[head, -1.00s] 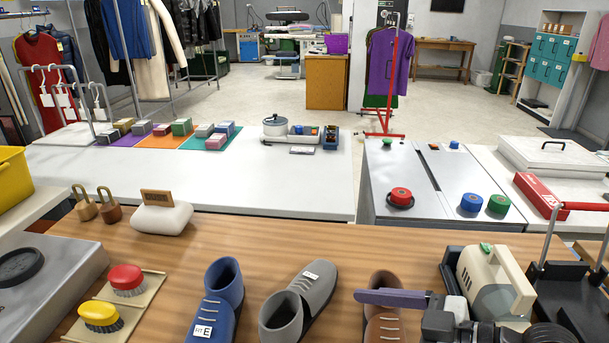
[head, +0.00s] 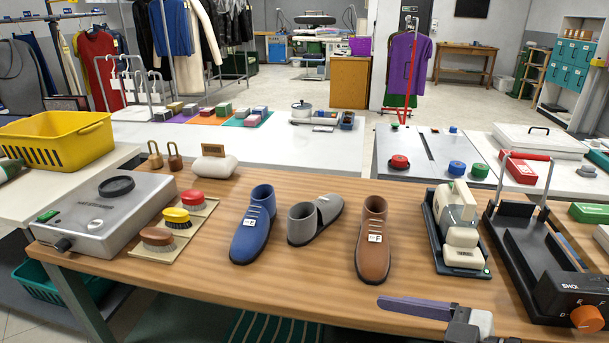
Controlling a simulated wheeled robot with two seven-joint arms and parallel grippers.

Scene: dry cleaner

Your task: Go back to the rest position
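My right gripper (head: 462,322) is at the bottom edge, right of the middle, over the front edge of the wooden table (head: 290,278). A flat purple-grey bar (head: 412,307) sticks out to the left from it. I cannot tell whether the bar is part of the gripper or held by it. The finger opening is not clear. It is apart from the brown shoe (head: 372,250) behind it. My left gripper is not in view.
A beige device (head: 458,208) and a black stand (head: 521,240) with an orange knob are at the right. A brush board (head: 205,210) and grey machine (head: 100,222) are at the left.

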